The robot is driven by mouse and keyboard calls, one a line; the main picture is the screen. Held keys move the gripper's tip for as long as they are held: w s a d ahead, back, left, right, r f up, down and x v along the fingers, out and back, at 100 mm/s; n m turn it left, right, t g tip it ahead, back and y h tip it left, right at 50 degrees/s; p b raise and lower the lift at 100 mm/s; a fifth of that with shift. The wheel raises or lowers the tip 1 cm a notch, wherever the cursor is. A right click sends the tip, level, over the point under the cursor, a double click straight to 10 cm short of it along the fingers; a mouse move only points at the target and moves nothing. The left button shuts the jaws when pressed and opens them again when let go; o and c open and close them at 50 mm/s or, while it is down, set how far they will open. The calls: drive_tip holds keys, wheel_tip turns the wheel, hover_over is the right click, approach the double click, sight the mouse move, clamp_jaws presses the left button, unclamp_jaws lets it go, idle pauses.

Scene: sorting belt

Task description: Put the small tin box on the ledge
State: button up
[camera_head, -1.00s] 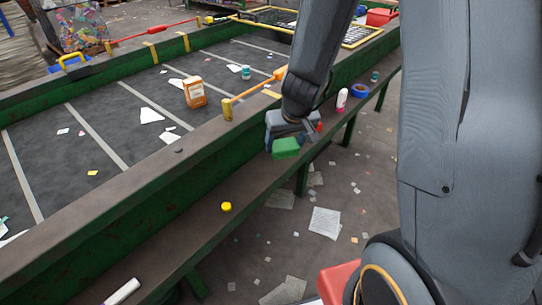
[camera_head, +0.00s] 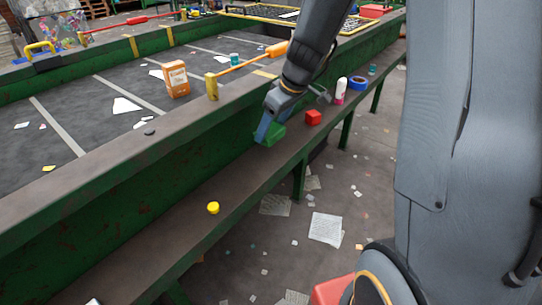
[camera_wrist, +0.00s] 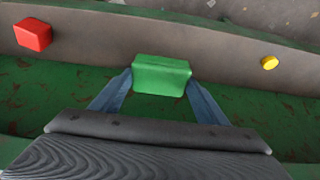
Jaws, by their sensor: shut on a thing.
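The small tin box appears to be the green block (camera_head: 271,134), which also shows in the wrist view (camera_wrist: 161,75). My gripper (camera_head: 268,130) is shut on it, with one blue finger on each side in the wrist view (camera_wrist: 158,82). The ledge (camera_head: 240,178) is the narrow brown shelf along the belt's green side wall; it crosses the top of the wrist view (camera_wrist: 120,40). The green box is held close to the ledge, by the wall. I cannot tell whether it touches the ledge.
On the ledge are a red cube (camera_head: 313,117) right of my gripper, a white-and-pink bottle (camera_head: 340,91), blue tape (camera_head: 358,83), a teal can (camera_head: 372,70) and a yellow cap (camera_head: 213,208). Ledge between gripper and cap is clear. An orange carton (camera_head: 176,79) stands on the belt.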

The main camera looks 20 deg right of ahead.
sight(276, 141)
wheel_tip(276, 141, down, 8)
drive_tip(key=shift+r+b, duration=0.15)
drive_tip(key=shift+b, duration=0.45)
drive_tip(key=o, duration=1.1)
drive_tip(key=shift+c, duration=0.2)
drive_tip(key=shift+d+r, duration=0.1)
drive_tip(key=shift+r, duration=0.25)
drive_tip(key=p+v, duration=0.2)
drive_tip(key=v, duration=0.9)
drive_tip(key=s+d+m+g+h, duration=0.1)
drive_tip(key=s+m, duration=0.3)
drive_tip(key=s, duration=0.7)
drive_tip(key=s+d+f+m+g+h, duration=0.1)
drive_tip(key=s+m, duration=0.4)
drive_tip(key=s, duration=0.5)
drive_tip(key=shift+s+d+g+h, duration=0.3)
drive_tip(key=shift+s+d+g, duration=0.05)
drive_tip(key=shift+d+g, duration=0.4)
drive_tip(key=shift+f, duration=0.15)
